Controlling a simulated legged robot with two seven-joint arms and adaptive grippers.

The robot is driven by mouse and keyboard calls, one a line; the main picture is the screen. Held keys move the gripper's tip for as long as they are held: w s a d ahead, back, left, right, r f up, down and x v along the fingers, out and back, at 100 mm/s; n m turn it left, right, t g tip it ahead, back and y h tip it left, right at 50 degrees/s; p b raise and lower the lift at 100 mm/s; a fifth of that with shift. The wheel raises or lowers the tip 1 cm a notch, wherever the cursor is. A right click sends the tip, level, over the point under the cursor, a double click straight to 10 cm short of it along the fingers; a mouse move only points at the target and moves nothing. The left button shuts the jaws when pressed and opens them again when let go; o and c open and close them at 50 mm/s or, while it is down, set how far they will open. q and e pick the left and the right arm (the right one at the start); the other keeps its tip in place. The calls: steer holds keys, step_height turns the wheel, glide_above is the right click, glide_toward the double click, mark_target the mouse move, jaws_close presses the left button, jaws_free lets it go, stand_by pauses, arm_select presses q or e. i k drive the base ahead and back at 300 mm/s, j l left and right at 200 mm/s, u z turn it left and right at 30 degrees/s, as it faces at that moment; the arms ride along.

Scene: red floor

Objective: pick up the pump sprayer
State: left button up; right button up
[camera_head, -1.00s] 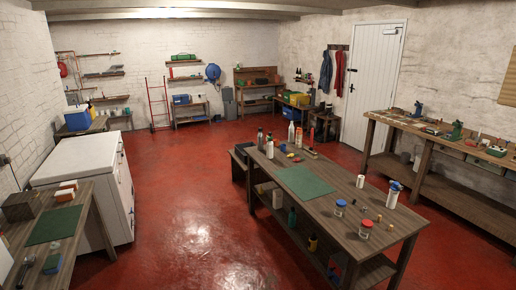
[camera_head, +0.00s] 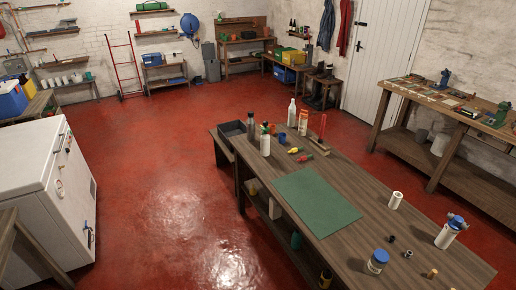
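A group of bottles stands upright at the far end of the middle workbench (camera_head: 365,215): a dark grey bottle (camera_head: 251,129), a white bottle with a coloured top (camera_head: 265,143), a clear-white bottle with a narrow top (camera_head: 291,114) and an orange-and-white tube (camera_head: 303,122). A white cylinder with a blue head (camera_head: 450,232) stands near the bench's right edge. Neither of my grippers is in view.
A green mat (camera_head: 316,201) and a blue-lidded jar (camera_head: 376,262) are on the middle bench. A white chest freezer (camera_head: 50,190) stands left, a long workbench (camera_head: 450,105) right. Red floor (camera_head: 165,180) is clear between freezer and middle bench.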

mark_target(266, 138)
steer(key=i+j+z, duration=0.2)
steer(key=i+z, duration=0.2)
steer(key=z, duration=0.15)
steer(key=i+j+z, duration=0.1)
steer(key=z, duration=0.25)
steer(key=i+j+z, duration=0.15)
steer(key=i+z, duration=0.2)
